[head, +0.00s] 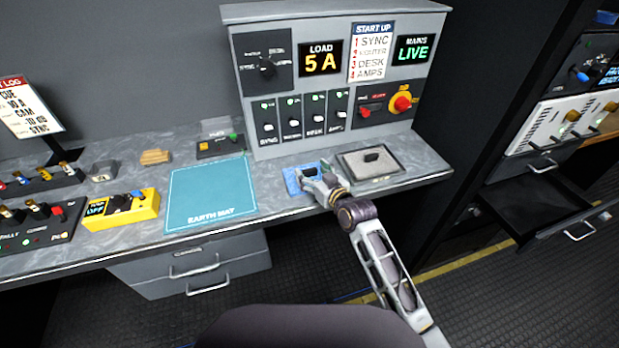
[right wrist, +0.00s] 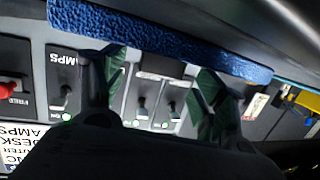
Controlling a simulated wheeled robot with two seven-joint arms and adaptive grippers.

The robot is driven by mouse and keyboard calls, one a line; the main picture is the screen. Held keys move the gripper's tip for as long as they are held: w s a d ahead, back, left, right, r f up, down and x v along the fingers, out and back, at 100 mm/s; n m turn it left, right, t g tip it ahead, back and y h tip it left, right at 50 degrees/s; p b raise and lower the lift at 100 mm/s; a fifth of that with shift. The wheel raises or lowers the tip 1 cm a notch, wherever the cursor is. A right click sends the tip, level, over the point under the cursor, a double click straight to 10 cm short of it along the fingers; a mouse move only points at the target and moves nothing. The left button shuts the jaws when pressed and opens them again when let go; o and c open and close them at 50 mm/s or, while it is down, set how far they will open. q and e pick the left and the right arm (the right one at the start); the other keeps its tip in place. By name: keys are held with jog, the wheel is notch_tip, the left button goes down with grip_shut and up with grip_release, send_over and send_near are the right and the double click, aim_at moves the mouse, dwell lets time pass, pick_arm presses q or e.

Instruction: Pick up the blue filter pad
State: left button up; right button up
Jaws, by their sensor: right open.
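The blue filter pad (head: 291,182) lies on the grey counter in front of the control panel. A small dark block (head: 310,171) shows on it, partly behind my gripper. My right gripper (head: 322,183) is at the pad's right side, covering part of it. In the right wrist view the pad's textured blue edge (right wrist: 160,28) runs across the top, close to the fingertips. The two fingers (right wrist: 161,72) are apart, with a dark block (right wrist: 160,66) seen between them at the pad's edge. I cannot tell whether they touch it. My left gripper is not in view.
A grey framed tray (head: 392,175) with a dark handle sits just right of my gripper. The upright control panel (head: 335,85) stands behind. A teal earth mat (head: 211,195) and a yellow meter (head: 120,210) lie to the left. An open drawer (head: 530,208) is at right.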

jog(key=shift+c, duration=0.5)
jog(key=c, duration=1)
jog(key=shift+r, duration=0.15)
jog(key=shift+r+p, duration=0.4)
jog(key=shift+r, duration=4.5)
